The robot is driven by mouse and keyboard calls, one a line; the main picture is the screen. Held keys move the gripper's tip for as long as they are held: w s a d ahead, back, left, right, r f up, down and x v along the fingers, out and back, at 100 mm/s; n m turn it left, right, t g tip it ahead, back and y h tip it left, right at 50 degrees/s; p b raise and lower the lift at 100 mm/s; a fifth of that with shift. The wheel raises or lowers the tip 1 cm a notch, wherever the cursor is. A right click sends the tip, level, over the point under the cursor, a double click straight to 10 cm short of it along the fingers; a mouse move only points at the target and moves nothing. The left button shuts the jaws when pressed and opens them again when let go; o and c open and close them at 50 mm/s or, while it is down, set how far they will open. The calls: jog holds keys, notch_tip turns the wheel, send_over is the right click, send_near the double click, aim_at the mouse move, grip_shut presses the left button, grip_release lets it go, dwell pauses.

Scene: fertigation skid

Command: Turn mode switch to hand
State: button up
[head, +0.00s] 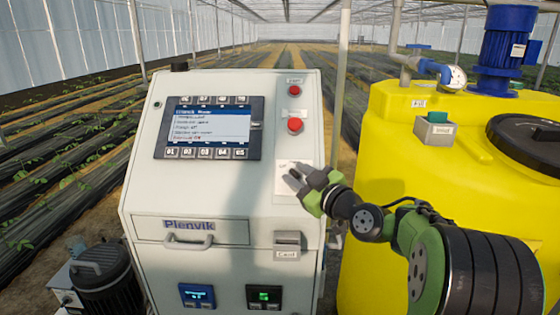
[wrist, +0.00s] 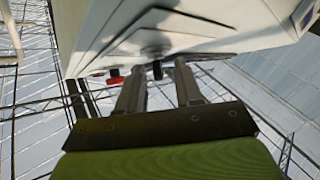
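The mode switch appears in the wrist view as a small dark knob (wrist: 157,70) standing out from the white panel. In the head view my gripper hides it, in front of a pale label plate (head: 284,187) on the cabinet's right side. My gripper (head: 294,178) reaches in from the right, its fingertips close to that plate. In the wrist view the two fingers of my gripper (wrist: 160,72) are apart, with the knob between their tips and a gap showing on each side. The switch's pointer and position markings cannot be read.
A red button (head: 295,125) and a smaller red one (head: 294,90) sit above the plate. The white cabinet (head: 230,170) carries a display (head: 208,127) at left and a card holder (head: 287,242) below. A yellow tank (head: 385,150) stands close on the right.

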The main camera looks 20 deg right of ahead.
jog(key=shift+w, duration=0.3)
jog(key=shift+s+r, duration=0.15)
jog(key=shift+s, duration=0.15)
jog(key=shift+w, duration=0.1)
grip_shut()
